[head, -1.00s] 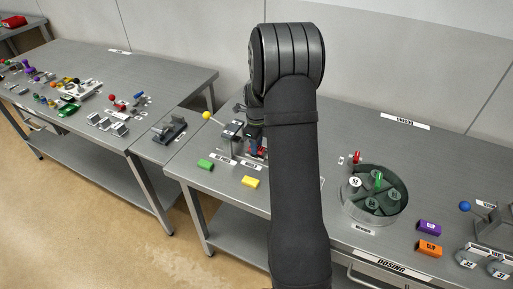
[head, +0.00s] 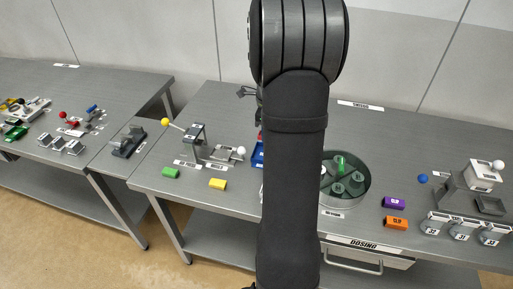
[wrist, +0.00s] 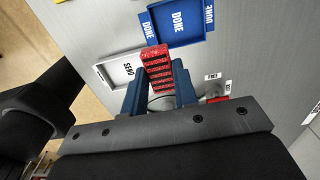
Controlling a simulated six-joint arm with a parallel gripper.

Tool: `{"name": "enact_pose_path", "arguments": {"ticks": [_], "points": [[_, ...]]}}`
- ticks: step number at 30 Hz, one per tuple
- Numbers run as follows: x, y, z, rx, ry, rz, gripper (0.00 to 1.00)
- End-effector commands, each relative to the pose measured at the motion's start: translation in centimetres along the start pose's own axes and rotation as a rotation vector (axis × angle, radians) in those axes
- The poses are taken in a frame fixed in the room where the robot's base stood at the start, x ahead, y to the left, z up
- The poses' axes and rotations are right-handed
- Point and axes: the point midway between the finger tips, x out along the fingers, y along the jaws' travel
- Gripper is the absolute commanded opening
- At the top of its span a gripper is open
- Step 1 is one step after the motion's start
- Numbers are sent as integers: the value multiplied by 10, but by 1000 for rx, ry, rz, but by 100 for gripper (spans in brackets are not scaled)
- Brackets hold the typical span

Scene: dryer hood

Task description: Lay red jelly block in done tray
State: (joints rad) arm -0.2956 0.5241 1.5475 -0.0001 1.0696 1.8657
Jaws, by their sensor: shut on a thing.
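The red jelly block (wrist: 157,62) is a ridged red bar held between the two blue fingers of my gripper (wrist: 159,82) in the wrist view. My gripper is shut on it. The blue done tray (wrist: 178,24) has raised rims and "DONE" labels; it lies just beyond the block's far end, and its inside looks empty. I cannot tell the height of the block above the surface. In the head view my arm hides the gripper and block, and only a blue edge of the done tray (head: 257,156) shows beside the arm.
A white send tray (wrist: 122,70) lies left of the block, close to the left finger. In the head view, a lever press (head: 195,138) and green (head: 171,173) and yellow (head: 218,184) blocks stand left of my arm; a round drum (head: 345,183) stands right.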

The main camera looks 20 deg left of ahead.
Motion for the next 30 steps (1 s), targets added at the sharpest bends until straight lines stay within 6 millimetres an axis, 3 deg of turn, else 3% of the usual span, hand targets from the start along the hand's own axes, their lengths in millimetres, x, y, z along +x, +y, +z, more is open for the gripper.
{"name": "enact_pose_path", "arguments": {"ticks": [1,6,12,16,24,30], "points": [[1,-3,-19,9,0,0,1],[3,-8,-68,7,0,0,1],[7,-8,-95,1,0,1,1],[17,-12,-82,-4,0,2,1],[54,-27,-21,-5,1,4,1],[72,-35,8,-2,0,1,1]]}}
